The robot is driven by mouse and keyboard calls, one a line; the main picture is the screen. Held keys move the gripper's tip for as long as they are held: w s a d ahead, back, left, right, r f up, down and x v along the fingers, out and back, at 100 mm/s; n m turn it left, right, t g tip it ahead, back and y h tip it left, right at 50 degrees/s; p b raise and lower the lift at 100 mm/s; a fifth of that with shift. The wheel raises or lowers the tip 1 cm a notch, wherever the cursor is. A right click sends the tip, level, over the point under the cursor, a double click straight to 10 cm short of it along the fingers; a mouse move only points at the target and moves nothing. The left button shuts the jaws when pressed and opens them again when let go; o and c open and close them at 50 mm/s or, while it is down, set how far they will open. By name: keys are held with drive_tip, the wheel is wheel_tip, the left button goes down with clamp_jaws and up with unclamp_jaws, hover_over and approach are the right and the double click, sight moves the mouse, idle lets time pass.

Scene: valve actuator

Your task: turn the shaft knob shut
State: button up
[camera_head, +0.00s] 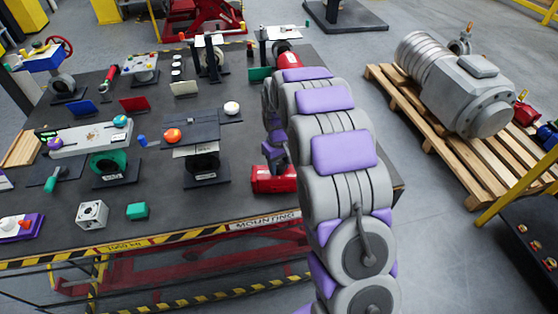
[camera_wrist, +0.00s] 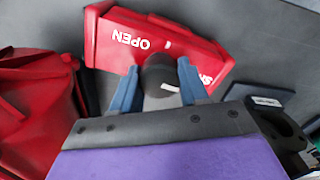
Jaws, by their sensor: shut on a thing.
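The shaft knob (camera_wrist: 163,72) is a dark round cylinder on the red valve actuator (camera_wrist: 105,48), seen in the wrist view. My gripper (camera_wrist: 160,74) has its two blue fingers on either side of the knob and is shut on it. The word OPEN shows upside down on the red face to the left of the knob. Another white label at the right is partly hidden by a finger. In the head view the red actuator (camera_head: 272,183) sits at the right part of the table, below my gripper (camera_head: 277,166); the knob is hidden there.
A red part (camera_wrist: 38,105) lies close to the left of my gripper in the wrist view. The dark table (camera_head: 165,228) holds several other fixtures, with a black stand (camera_head: 206,172) left of the actuator. A grey motor (camera_head: 462,88) lies on a pallet to the right.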

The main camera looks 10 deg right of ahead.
sight(279, 163)
drive_tip(key=shift+m, duration=0.7)
drive_tip(key=shift+p, duration=0.35)
drive_tip(key=o, duration=1)
drive_tip(key=shift+o, duration=0.2)
drive_tip(key=shift+r, duration=0.1)
wheel_tip(279, 163, up, 17)
drive_tip(key=p, duration=0.1)
drive_tip(key=shift+p, duration=0.4)
